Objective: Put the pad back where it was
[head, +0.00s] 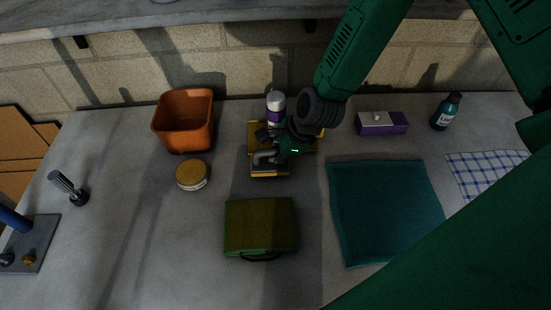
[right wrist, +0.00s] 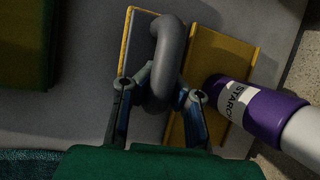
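A grey pad (head: 270,170) with yellow edging and a thick, curved grey handle (head: 265,157) is near the middle of the counter. My right gripper (head: 270,145) is at the handle. In the right wrist view, the handle (right wrist: 168,60) is between the fingers of my right gripper (right wrist: 160,92), which appear to press on both sides. The grey face with the yellow edge (right wrist: 138,45) is partly hidden by the handle. A yellow slab (right wrist: 222,70) lies beside it. I cannot tell whether the pad is raised. My left gripper is not in view.
A starch bottle (head: 276,108) stands close behind the gripper. An orange bin (head: 184,120) and round tin (head: 192,175) are left. An olive case (head: 260,225) lies in front, a teal cloth (head: 385,210) right. A purple box (head: 382,123) stands behind the cloth.

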